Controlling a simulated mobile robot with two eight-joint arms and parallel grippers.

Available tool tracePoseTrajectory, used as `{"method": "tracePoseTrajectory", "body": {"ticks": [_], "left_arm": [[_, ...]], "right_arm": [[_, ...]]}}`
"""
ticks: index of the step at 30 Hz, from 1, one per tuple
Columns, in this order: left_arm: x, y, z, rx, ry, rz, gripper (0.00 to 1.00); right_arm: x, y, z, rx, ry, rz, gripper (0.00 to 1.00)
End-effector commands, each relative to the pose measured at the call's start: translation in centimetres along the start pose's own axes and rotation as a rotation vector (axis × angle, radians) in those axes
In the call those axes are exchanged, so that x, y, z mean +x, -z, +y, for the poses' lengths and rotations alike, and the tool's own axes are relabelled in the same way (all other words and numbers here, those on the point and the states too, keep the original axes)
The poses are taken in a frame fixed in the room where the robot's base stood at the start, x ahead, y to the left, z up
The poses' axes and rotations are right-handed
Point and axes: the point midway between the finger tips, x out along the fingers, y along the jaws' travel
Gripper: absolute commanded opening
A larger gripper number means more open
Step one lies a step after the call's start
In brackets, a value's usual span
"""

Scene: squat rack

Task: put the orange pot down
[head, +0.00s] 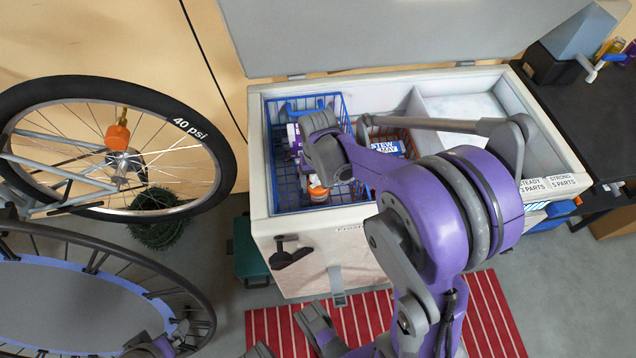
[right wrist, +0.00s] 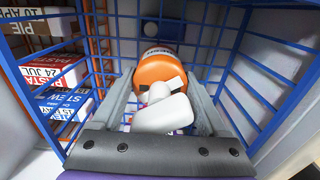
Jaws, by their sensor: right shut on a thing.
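The orange pot (right wrist: 157,70) is between the fingers of my right gripper (right wrist: 160,98) in the right wrist view, inside a blue wire basket (right wrist: 265,108). A white rounded piece on its near side hides part of it. My right gripper is shut on the pot. In the head view the pot (head: 318,191) shows low in the blue basket (head: 291,203), below my right wrist. Whether its base touches the basket floor is hidden.
The basket hangs in an open chest freezer (head: 258,150). Labelled boxes (right wrist: 55,72) stand left of the pot in the wrist view, beyond the wire wall. An orange wire basket (head: 402,134) is beside the blue one. A bicycle wheel (head: 95,196) stands at left.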

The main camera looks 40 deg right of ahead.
Motion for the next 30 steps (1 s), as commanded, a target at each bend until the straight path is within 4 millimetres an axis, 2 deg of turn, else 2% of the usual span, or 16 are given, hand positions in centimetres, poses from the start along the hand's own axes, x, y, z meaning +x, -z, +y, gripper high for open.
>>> {"method": "tracePoseTrajectory", "body": {"ticks": [5,6,10,17,20,23,30], "left_arm": [[0.3,-0.1,0.0,0.000,0.000,-0.001,1.00],[0.3,-0.1,0.0,0.000,0.000,-0.001,1.00],[0.3,-0.1,0.0,0.000,0.000,-0.001,1.00],[0.2,-0.1,0.0,0.000,0.000,-0.001,1.00],[-0.2,0.1,0.0,0.000,0.000,0.001,1.00],[-0.5,0.2,0.0,0.000,0.000,0.002,1.00],[-1.7,0.8,0.0,0.000,0.000,0.006,1.00]], "right_arm": [[0.4,0.0,0.0,0.000,0.000,0.000,0.00],[0.4,0.0,0.0,0.000,0.000,0.000,0.78],[0.3,0.0,0.0,0.000,0.000,0.000,1.00],[0.3,0.0,0.0,0.000,0.000,0.000,1.00],[-0.3,0.0,0.0,0.000,0.000,0.000,1.00],[-1.7,0.0,0.0,0.000,0.000,0.000,1.00],[-7.0,0.0,0.0,0.000,0.000,0.000,1.00]]}}
